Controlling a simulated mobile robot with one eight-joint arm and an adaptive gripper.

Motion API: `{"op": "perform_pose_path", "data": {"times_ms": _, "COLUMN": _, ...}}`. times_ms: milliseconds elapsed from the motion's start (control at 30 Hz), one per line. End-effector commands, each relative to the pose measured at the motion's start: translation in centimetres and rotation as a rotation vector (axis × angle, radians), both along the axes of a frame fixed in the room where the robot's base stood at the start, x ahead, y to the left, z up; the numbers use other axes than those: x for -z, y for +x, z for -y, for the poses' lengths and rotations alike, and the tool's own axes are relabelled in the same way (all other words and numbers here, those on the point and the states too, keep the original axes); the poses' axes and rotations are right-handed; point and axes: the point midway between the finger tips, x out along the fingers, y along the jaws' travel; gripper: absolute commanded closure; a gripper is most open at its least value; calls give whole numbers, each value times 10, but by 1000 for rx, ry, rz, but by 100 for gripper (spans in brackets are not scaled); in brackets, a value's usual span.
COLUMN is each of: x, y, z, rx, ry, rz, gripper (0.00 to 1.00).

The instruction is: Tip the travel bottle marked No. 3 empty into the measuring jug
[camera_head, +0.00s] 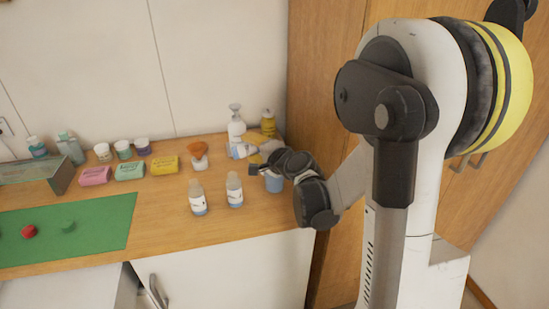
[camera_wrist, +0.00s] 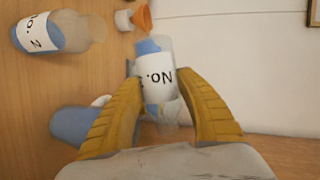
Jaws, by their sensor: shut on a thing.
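My gripper (camera_wrist: 165,105) is shut on a clear bottle (camera_wrist: 157,75) with a white label reading "No."; its number is hidden by a finger. The held bottle lies tilted, nearly on its side, with blue at its far end. In the head view my gripper (camera_head: 254,150) holds it (camera_head: 238,151) above the counter. The blue measuring jug (camera_head: 274,183) stands just below my gripper, partly hidden by it; it also shows at lower left in the wrist view (camera_wrist: 75,123). Two similar bottles stand upright (camera_head: 197,198) (camera_head: 234,190); the wrist view shows one marked 2 (camera_wrist: 42,33).
A white pump bottle (camera_head: 236,127) and a yellow bottle (camera_head: 268,123) stand behind my gripper by the wall. A green mat (camera_head: 90,232) covers the left counter.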

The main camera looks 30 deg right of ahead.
Motion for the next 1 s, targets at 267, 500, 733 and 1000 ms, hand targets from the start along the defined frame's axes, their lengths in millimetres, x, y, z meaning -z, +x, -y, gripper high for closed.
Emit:
{"op": "perform_pose_path", "data": {"times_ms": 267, "x": -1, "y": -1, "z": 2, "rx": 0, "ry": 37, "rz": 11, "gripper": 91}}
{"op": "perform_pose_path", "data": {"times_ms": 500, "x": 1, "y": -1, "z": 3, "rx": 1, "ry": 76, "rz": 22, "gripper": 91}}
{"op": "perform_pose_path", "data": {"times_ms": 733, "x": 3, "y": -1, "z": 3, "rx": 1, "ry": 121, "rz": 34, "gripper": 91}}
{"op": "perform_pose_path", "data": {"times_ms": 1000, "x": 5, "y": -1, "z": 4, "rx": 0, "ry": 178, "rz": 50, "gripper": 91}}
